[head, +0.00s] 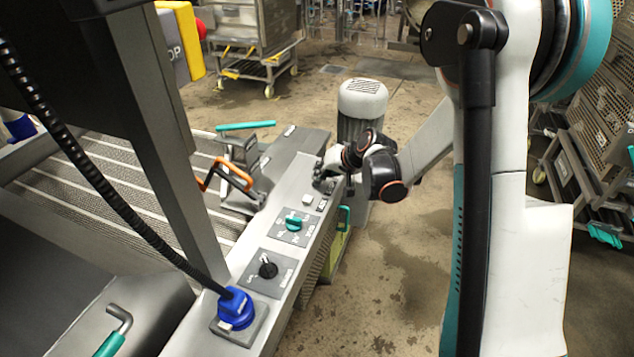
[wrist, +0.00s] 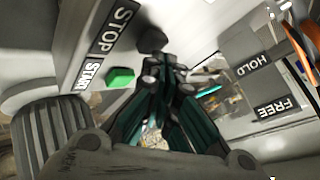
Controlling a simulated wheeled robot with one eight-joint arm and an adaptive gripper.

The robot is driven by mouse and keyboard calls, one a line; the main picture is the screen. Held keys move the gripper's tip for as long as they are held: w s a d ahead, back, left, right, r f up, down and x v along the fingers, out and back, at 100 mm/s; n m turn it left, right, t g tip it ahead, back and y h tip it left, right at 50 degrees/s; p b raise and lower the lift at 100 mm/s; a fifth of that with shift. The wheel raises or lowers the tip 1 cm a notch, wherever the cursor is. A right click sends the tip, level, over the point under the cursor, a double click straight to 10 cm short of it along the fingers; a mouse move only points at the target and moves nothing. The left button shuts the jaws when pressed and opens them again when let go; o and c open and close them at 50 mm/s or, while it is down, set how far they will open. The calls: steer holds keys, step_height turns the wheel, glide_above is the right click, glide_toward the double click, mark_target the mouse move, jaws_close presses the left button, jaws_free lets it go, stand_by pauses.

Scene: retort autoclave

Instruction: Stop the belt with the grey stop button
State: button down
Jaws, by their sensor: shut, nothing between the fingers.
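The dark grey stop button (wrist: 151,39) stands by the label STOP (wrist: 112,30) at the top of the wrist view. The green start button (wrist: 120,77) is lower left of it, by the label START (wrist: 88,75). My gripper (wrist: 166,66) is shut and empty. Its fingertips appear just below the grey button in the picture, with the green button to their left. I cannot tell whether they touch the grey button. In the head view my gripper (head: 322,180) is at the far end of the control rail (head: 262,226), hiding the buttons there.
A teal knob (head: 294,220), a black knob (head: 267,267) and a blue connector (head: 235,308) sit along the rail. The belt (head: 110,175) and an orange handle (head: 231,170) lie to its left. A yellow box with a red button (head: 201,29) is at upper left. A grey motor (head: 361,105) stands beyond.

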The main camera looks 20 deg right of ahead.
steer(key=shift+f+b, duration=0.35)
steer(key=shift+f, duration=0.1)
stand_by(0.3)
steer(key=shift+r, duration=0.15)
steer(key=shift+r+p, duration=0.6)
steer(key=shift+r, duration=0.2)
steer(key=shift+r, duration=0.1)
steer(key=shift+r+p, duration=1.6)
steer(key=shift+r, duration=0.8)
steer(key=shift+r, duration=0.1)
